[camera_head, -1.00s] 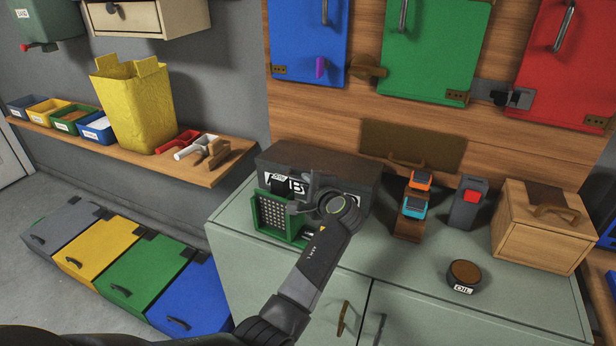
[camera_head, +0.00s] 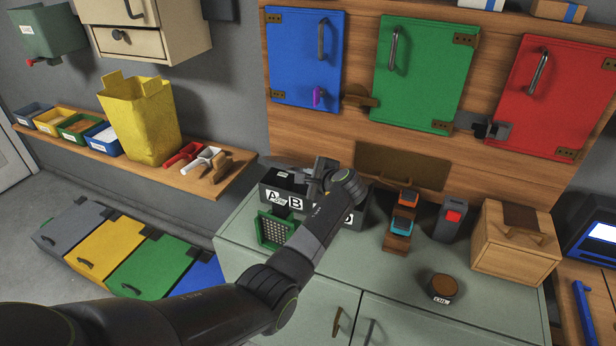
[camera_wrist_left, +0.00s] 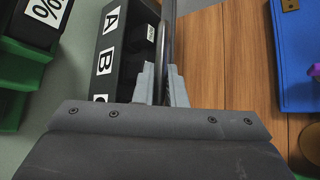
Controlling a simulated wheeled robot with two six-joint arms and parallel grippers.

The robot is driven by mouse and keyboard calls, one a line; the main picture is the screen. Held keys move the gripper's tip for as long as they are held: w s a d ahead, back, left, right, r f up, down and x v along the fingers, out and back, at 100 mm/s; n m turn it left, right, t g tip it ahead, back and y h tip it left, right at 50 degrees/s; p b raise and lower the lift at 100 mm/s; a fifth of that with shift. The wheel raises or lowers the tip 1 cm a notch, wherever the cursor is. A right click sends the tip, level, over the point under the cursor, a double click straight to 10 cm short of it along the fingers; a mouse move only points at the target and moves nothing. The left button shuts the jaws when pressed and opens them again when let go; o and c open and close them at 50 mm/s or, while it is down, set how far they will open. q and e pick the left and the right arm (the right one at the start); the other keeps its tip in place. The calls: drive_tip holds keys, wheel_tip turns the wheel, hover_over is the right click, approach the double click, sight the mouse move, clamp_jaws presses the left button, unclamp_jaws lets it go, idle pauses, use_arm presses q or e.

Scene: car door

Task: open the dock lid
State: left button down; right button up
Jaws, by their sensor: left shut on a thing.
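A dark dock box with letter labels A, B and more (camera_head: 276,200) stands at the back left of the sage-green counter. The letters on its front also show in the wrist view (camera_wrist_left: 106,60). Its dark lid (camera_head: 286,161) appears as a thin slab above the box, apparently raised at an angle; a white label shows below it. My left gripper (camera_head: 322,172) is at the box's top. In the wrist view its fingers (camera_wrist_left: 161,88) are shut on a narrow dark edge or bar that looks like part of the lid. My arm hides much of the box's right side.
A green perforated holder (camera_head: 272,231) stands in front of the box.

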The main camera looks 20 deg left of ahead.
use_arm(q)
drive_tip(key=shift+w+r, duration=0.3)
drive_tip(key=shift+r, duration=0.3)
drive_tip(key=c, duration=1.5)
unclamp_jaws()
